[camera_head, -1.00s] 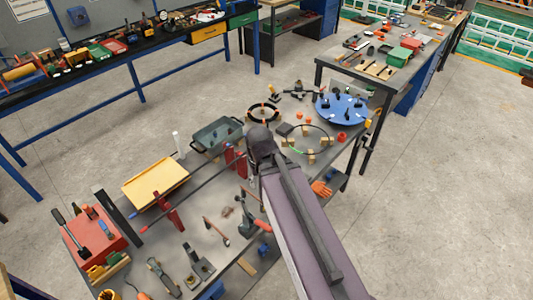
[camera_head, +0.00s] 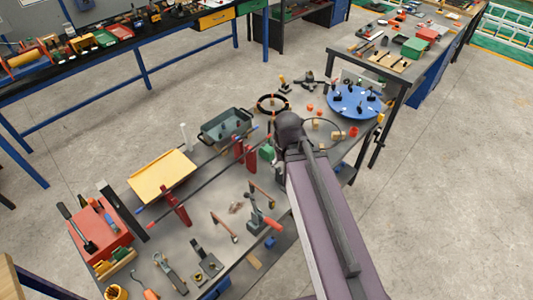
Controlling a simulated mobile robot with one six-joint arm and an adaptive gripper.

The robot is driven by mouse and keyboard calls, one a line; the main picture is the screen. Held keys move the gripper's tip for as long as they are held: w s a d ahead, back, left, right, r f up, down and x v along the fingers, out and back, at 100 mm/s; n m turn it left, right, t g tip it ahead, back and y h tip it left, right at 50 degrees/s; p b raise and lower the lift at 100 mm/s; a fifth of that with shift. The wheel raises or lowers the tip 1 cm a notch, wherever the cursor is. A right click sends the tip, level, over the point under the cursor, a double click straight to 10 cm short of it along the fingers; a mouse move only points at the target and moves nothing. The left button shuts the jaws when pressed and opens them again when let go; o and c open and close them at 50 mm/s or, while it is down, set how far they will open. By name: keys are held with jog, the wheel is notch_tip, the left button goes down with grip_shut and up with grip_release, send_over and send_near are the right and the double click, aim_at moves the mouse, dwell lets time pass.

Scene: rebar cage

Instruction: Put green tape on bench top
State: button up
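The bench top (camera_head: 205,225) is a grey surface crowded with tools, running diagonally through the middle of the view. A small green object (camera_head: 267,151) stands on it beside the red clamps, just left of my arm's dark joint; I cannot tell whether it is the green tape. No clear roll of green tape can be made out. My arm rises from the lower right across the bench and covers part of it. My gripper is not visible, so its opening and anything in it are hidden.
A dark tray (camera_head: 226,126), a yellow board (camera_head: 162,174), a long bar with red clamps (camera_head: 176,207), a red box (camera_head: 102,228) and a blue round plate (camera_head: 354,101) crowd the bench. Another workbench (camera_head: 400,50) stands at back right. Open concrete floor lies right.

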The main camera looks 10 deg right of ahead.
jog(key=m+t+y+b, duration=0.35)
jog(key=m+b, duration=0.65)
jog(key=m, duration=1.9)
send_near(269, 148)
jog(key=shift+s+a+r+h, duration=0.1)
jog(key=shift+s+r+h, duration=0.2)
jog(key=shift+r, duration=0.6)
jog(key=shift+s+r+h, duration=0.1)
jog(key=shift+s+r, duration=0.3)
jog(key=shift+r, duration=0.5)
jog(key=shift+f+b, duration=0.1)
jog(key=shift+b, duration=0.2)
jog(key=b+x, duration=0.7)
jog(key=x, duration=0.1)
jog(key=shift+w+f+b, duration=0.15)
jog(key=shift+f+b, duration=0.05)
jog(key=shift+b, duration=0.2)
